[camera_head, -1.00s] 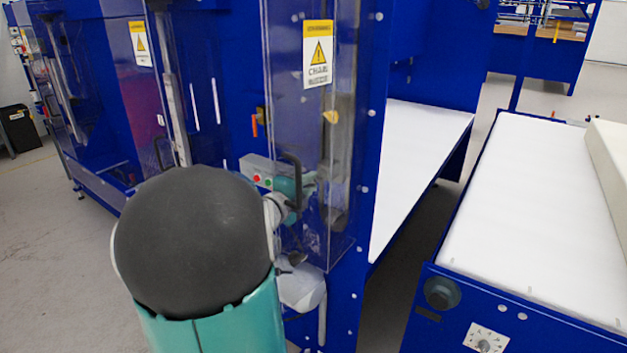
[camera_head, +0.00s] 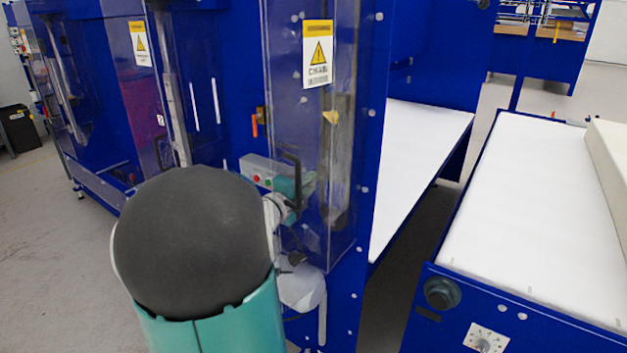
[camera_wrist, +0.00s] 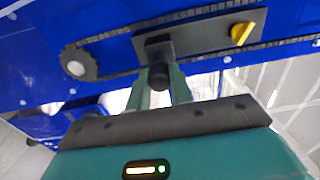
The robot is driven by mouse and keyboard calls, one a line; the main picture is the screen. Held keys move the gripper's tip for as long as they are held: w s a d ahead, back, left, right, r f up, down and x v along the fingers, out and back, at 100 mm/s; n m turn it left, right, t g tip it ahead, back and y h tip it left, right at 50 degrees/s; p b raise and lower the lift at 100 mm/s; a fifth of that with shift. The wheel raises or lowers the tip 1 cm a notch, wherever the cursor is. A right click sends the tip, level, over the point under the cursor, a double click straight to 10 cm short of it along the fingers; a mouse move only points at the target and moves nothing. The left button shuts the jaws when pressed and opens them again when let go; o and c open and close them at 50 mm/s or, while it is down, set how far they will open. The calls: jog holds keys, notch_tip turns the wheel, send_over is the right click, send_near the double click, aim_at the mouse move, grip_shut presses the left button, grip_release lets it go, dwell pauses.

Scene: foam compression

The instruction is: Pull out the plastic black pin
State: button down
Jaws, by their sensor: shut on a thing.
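The black pin (camera_wrist: 158,76) shows in the middle of the wrist view. It sticks out from a black block (camera_wrist: 154,47) on a dark plate on the blue machine. My gripper (camera_wrist: 160,84) has its two green fingers on either side of the pin's end and is shut on it. The pin still meets the block. In the head view my own arm covers much of this spot, and I cannot make out the pin there.
A yellow knob (camera_wrist: 241,33) sits right of the block, and a chain runs over a sprocket (camera_wrist: 79,63) at left. In the head view a clear guard (camera_head: 312,130) and a black handle (camera_head: 293,180) stand close by. A white conveyor table (camera_head: 520,200) is at right.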

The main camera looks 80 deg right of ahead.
jog(key=shift+v, duration=1.8)
dwell(0.4)
jog(key=shift+v, duration=2.4)
